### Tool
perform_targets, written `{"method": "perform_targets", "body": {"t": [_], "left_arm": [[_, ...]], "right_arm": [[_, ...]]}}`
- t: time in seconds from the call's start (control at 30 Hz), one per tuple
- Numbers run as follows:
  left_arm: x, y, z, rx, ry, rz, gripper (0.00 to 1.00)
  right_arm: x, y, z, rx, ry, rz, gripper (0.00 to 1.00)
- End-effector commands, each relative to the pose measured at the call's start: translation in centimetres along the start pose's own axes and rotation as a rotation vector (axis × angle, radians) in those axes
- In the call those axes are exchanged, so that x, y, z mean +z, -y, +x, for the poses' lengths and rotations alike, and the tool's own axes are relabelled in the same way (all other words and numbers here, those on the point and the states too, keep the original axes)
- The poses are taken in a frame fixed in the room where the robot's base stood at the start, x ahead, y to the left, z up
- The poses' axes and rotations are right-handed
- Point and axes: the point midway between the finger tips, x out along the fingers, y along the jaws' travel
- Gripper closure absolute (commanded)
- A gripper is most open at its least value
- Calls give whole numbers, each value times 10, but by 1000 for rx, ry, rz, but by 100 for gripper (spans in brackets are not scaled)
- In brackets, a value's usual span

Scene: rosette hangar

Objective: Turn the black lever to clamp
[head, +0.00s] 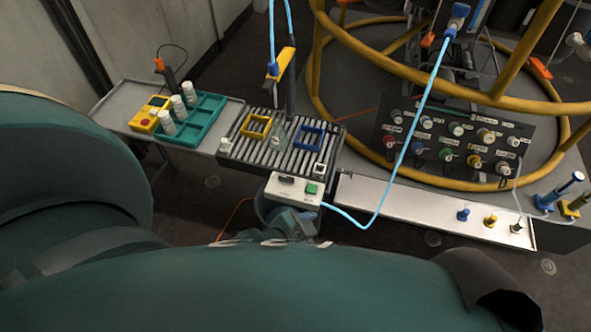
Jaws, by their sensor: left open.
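A white control box (294,190) stands at the front edge of the roller bed. A small black lever (287,180) is on its top, left of a green button (312,188). I cannot tell from this distance which way the lever points. My right gripper is not in view.
The roller bed (235,151) carries a yellow frame (256,125), a blue frame (309,137) and a clear flask-like piece (278,135). A blue cable (384,192) loops from the box's right side. A connector panel (453,143) and yellow rails (333,32) stand at right.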

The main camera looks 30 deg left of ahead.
Motion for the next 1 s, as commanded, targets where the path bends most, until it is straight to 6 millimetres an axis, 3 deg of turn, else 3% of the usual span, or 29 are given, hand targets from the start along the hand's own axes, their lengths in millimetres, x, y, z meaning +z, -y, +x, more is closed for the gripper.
{"method": "perform_targets", "body": {"t": [0.03, 0.27, 0.37, 0.5, 0.67, 0.8, 1.0], "left_arm": [[0, 2, 18, 26, 3, 79, 33], [-8, 15, 78, 200, 65, 565, 33], [-10, 32, 100, 294, 106, 845, 33], [-10, 70, 116, 432, 175, 1232, 33], [-14, 129, 112, 616, 261, 1629, 33], [-20, 182, 89, 803, 313, 1893, 33], [-29, 228, 50, 1012, 311, 2089, 33]], "right_arm": [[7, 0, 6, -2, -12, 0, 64], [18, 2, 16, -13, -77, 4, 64], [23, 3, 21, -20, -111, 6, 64], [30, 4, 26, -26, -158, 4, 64], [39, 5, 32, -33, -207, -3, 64], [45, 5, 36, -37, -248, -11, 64], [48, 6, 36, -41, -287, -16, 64]]}}
